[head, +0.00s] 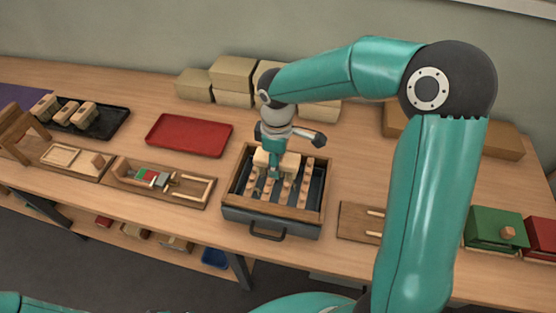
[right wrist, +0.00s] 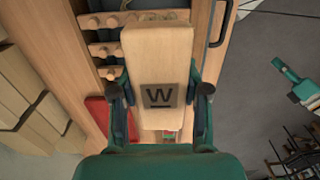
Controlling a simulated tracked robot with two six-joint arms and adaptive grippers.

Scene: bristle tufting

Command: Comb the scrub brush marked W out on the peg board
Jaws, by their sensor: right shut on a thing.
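The scrub brush marked W (right wrist: 158,62) has a pale wooden block with a dark W patch, seen face-on in the right wrist view. My right gripper (right wrist: 160,95) is shut on it, one finger on each long side. In the head view the brush (head: 288,160) is held over the far part of the peg board (head: 262,207). The peg board is a wooden-rimmed box with rows of wooden pegs on bars and a dark front handle.
A red tray (head: 189,135) lies left of the peg board, and a black tray (head: 112,125) with several brushes is farther left. Wooden fixtures (head: 200,198) stand along the front edge. Cardboard boxes (head: 233,74) stand behind. Green (head: 484,222) and red bins (head: 541,233) are at right.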

